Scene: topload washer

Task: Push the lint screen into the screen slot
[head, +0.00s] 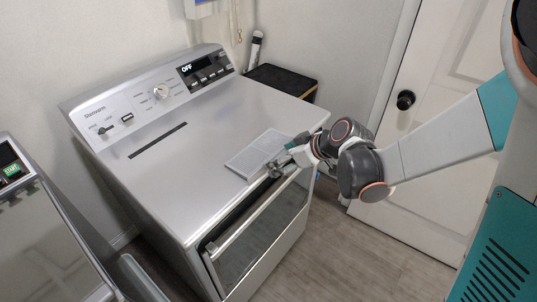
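The lint screen (257,150), a flat light-grey mesh panel, lies on or just above the front right of the silver machine's top (205,160). The screen slot (157,141) is a long dark narrow opening at the left rear of that top, below the control panel. My gripper (279,165) is at the right end of the lint screen, by the machine's front edge. Its fingers are small and partly hidden, so I cannot tell whether they grip the screen or only touch it. The screen is apart from the slot.
The control panel (150,98) with a dial and an OFF display rises along the back. A front door with a handle (262,215) is below the top. Another machine (35,240) stands at left. A dark-topped box (281,80) is behind. The top between screen and slot is clear.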

